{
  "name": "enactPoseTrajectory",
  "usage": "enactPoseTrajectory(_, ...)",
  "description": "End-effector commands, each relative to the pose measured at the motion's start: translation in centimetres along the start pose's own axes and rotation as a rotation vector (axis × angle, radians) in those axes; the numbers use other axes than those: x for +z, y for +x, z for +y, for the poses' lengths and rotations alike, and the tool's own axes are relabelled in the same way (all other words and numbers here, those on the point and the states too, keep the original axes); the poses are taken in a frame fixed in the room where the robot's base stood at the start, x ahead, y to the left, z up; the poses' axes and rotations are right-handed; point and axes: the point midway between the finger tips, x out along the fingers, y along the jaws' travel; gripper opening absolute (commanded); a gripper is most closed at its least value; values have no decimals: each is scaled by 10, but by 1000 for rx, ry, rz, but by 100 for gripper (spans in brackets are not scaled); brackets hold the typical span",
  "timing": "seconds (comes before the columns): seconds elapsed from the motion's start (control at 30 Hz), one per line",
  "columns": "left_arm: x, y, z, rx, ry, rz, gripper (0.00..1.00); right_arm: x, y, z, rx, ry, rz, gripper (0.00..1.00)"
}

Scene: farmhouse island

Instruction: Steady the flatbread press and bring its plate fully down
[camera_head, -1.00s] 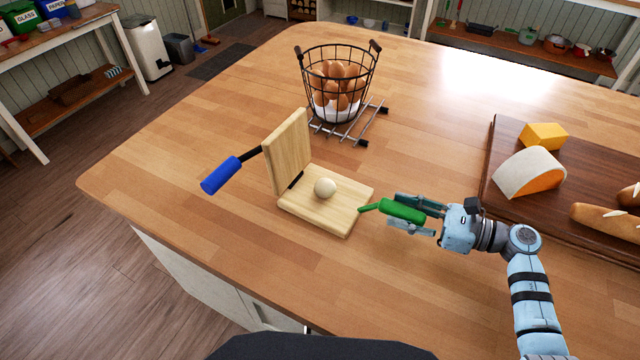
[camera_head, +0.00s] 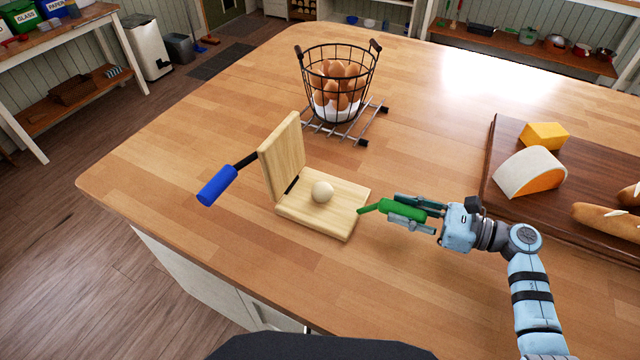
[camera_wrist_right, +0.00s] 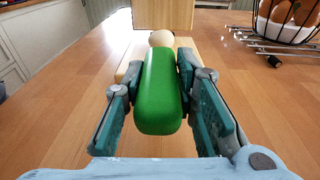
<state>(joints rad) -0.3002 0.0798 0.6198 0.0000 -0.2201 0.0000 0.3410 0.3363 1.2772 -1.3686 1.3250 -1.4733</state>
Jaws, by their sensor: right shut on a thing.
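The wooden flatbread press stands on the island with its base (camera_head: 340,220) flat and its plate (camera_head: 283,158) raised upright at the left side. A blue-handled lever (camera_head: 217,185) sticks out from the plate to the left. A pale dough ball (camera_head: 322,191) sits on the base. A green handle (camera_head: 402,209) extends from the base's right side. My right gripper (camera_head: 407,210) is shut on this green handle, which lies between both fingers in the right wrist view (camera_wrist_right: 160,92). My left gripper is not in view.
A wire basket of eggs (camera_head: 338,85) stands on a metal rack (camera_head: 372,128) behind the press. A dark board (camera_head: 500,180) with cheese and bread lies at the right. The counter left and in front of the press is clear.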

Motion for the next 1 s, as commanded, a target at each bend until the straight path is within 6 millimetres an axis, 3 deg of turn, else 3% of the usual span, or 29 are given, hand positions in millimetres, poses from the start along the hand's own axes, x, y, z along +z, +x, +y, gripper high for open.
enactPoseTrajectory(1.0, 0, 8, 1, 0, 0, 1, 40, -9, -1, 2, 2, 9, 14, 0)
